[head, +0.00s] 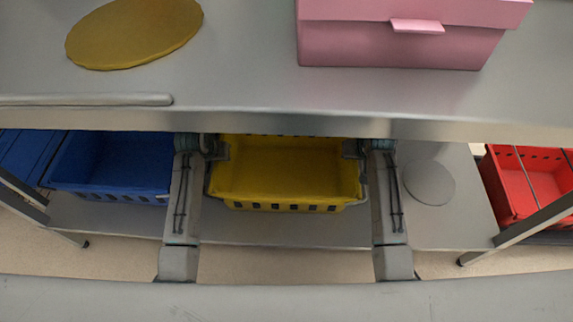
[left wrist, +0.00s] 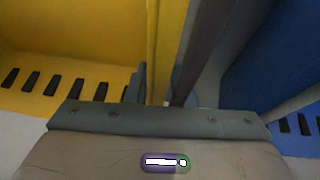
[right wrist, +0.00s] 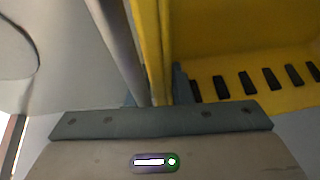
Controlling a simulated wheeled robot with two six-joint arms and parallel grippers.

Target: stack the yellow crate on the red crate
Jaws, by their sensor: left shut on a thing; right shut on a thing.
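The yellow crate (head: 288,175) is on the lower shelf under the counter, between my two arms. My left gripper (head: 213,150) is shut on its left wall; the wall shows between the fingers in the left wrist view (left wrist: 158,60). My right gripper (head: 360,150) is shut on its right wall, seen in the right wrist view (right wrist: 155,60). The crate looks empty and level; I cannot tell whether it touches the shelf. The red crate (head: 515,190) stands at the far right, partly behind a table leg.
A blue crate (head: 115,165) sits left of the yellow one on the shelf (head: 300,232). The counter (head: 240,80) overhangs the crates and bears a pink box (head: 400,45) and a yellow disc (head: 135,32). A grey round object (head: 430,183) is right of my right arm.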

